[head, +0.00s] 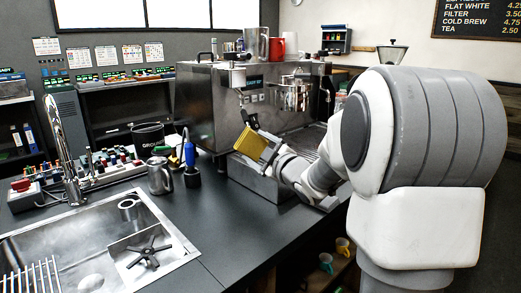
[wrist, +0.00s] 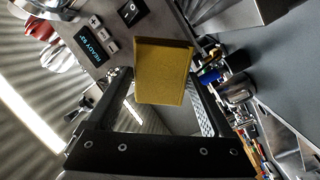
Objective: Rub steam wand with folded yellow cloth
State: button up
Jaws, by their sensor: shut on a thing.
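The folded yellow cloth (head: 256,145) is in front of the left part of the steel brewer (head: 203,108). My gripper (head: 268,152) is shut on it, and the arm reaches in from the right. In the wrist view the cloth (wrist: 163,72) shows as a flat yellow block between the two dark fingers of my gripper (wrist: 160,82). The thin steam wand (head: 242,101) hangs at the brewer's left front, just above the cloth. Its lower end is close to or behind the cloth; I cannot tell whether they touch. I cannot make out the wand in the wrist view.
A steel pitcher (head: 159,176) and a blue-handled tool (head: 190,160) stand on the dark counter (head: 222,215) left of the cloth. A black canister (head: 147,138) is behind them. The sink (head: 85,262) is at the front left. Cups stand on the brewer.

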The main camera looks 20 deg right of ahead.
jog(key=s+d, duration=0.1)
jog(key=s, duration=0.5)
dwell(0.3)
jog(key=shift+s+d+b, duration=0.15)
jog(key=shift+s+b, duration=0.05)
jog(key=shift+s, duration=0.55)
jog(key=shift+s+d+b, duration=0.15)
jog(key=shift+s, duration=0.55)
